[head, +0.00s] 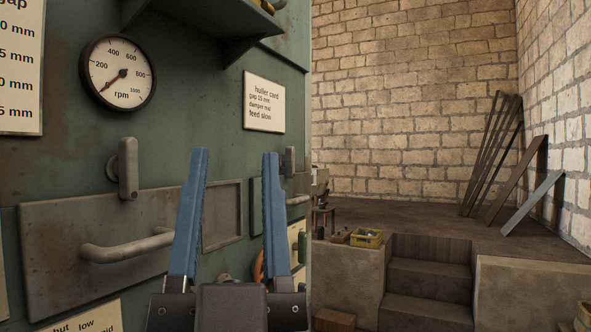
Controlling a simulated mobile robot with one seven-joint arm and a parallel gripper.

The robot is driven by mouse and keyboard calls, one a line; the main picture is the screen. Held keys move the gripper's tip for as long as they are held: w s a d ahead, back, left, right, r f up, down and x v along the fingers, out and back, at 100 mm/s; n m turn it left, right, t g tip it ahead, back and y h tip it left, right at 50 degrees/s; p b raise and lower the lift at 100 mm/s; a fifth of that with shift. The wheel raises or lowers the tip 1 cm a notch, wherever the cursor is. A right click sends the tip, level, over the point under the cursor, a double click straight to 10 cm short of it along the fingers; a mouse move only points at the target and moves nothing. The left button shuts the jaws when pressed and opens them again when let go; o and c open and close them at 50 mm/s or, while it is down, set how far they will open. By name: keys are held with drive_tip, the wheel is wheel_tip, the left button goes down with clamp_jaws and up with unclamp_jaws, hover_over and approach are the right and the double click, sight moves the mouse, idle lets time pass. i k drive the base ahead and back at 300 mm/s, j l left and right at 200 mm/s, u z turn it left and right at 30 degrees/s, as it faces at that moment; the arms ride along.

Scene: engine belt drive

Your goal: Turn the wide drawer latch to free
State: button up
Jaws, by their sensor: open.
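The wide drawer (62,235) is a grey metal front in the green machine panel at left, with a curved bar handle (125,246). Above it a grey latch (128,168) stands upright on a round pivot, its lower end at the drawer's top edge. My gripper (234,155) is in the lower middle, its two blue fingers pointing up and apart, with nothing between them. It appears right of the latch and handle and does not touch the latch.
A smaller latch (289,161) and a narrow drawer (298,188) lie farther right. A shelf (205,25) juts out above. An rpm gauge (118,73) and a huller card (264,101) are on the panel. Steps (430,280) and a yellow crate (367,238) stand beyond.

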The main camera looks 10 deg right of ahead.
sight(289, 161)
drive_tip(key=i+l+u, duration=0.1)
drive_tip(key=l, duration=0.25)
drive_tip(key=i+l+u, duration=0.1)
drive_tip(key=i+l, duration=0.2)
drive_tip(key=i+l+u, duration=0.1)
drive_tip(key=l, duration=0.35)
drive_tip(key=i+l+u, duration=0.15)
drive_tip(key=l, duration=0.25)
drive_tip(key=i+l+u, duration=0.1)
drive_tip(key=l, duration=0.3)
drive_tip(key=i, duration=0.1)
